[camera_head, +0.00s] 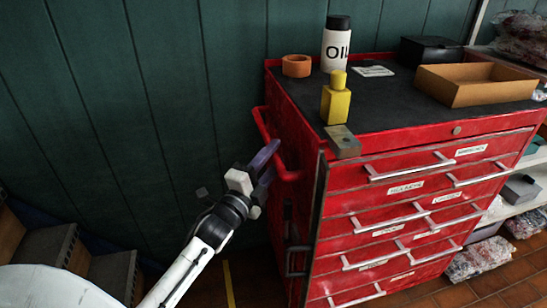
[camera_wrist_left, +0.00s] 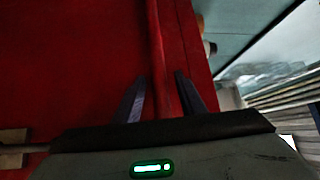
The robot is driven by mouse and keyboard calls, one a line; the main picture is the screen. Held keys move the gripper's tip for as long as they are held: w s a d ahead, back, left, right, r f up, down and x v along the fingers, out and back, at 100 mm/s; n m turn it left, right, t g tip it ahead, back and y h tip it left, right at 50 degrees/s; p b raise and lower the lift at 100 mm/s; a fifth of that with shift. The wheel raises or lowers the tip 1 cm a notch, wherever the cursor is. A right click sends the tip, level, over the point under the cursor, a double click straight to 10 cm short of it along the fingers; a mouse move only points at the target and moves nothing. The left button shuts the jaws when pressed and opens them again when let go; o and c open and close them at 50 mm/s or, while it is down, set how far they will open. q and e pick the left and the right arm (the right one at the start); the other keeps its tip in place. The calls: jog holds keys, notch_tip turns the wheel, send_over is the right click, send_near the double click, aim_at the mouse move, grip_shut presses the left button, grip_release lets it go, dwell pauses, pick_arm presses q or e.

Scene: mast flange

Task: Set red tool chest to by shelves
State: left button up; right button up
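The red tool chest (camera_head: 400,185) stands against the green wall in the head view, upright with its drawers shut. A red push handle (camera_head: 270,145) sticks out from its left side. My left gripper (camera_head: 268,164) is at the lower end of this handle. In the left wrist view, the two dark fingers (camera_wrist_left: 162,95) are apart with the red handle bar (camera_wrist_left: 156,45) running between them. Gaps seem to show beside the bar, so the gripper looks open around it. The shelves (camera_head: 538,160) are right of the chest, partly hidden by it. My right gripper is out of view.
On the chest top stand an oil bottle (camera_head: 336,45), an orange tape roll (camera_head: 296,66), a yellow bottle (camera_head: 336,100), a metal block (camera_head: 342,141), a cardboard tray (camera_head: 475,85) and a black box (camera_head: 430,50). Brown tiled floor (camera_head: 470,290) shows at lower right.

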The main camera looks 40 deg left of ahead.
pick_arm(q)
jog(key=shift+w, duration=0.1)
grip_shut()
jog(key=shift+w+d, duration=0.1)
jog(key=shift+w+d+r, duration=0.2)
jog(key=shift+w+d, duration=0.15)
jog(key=shift+d, duration=0.05)
jog(key=shift+w+d+f, duration=0.15)
jog(key=shift+w+d, duration=0.25)
jog(key=shift+w, duration=0.05)
grip_release()
jog(key=shift+a, duration=0.1)
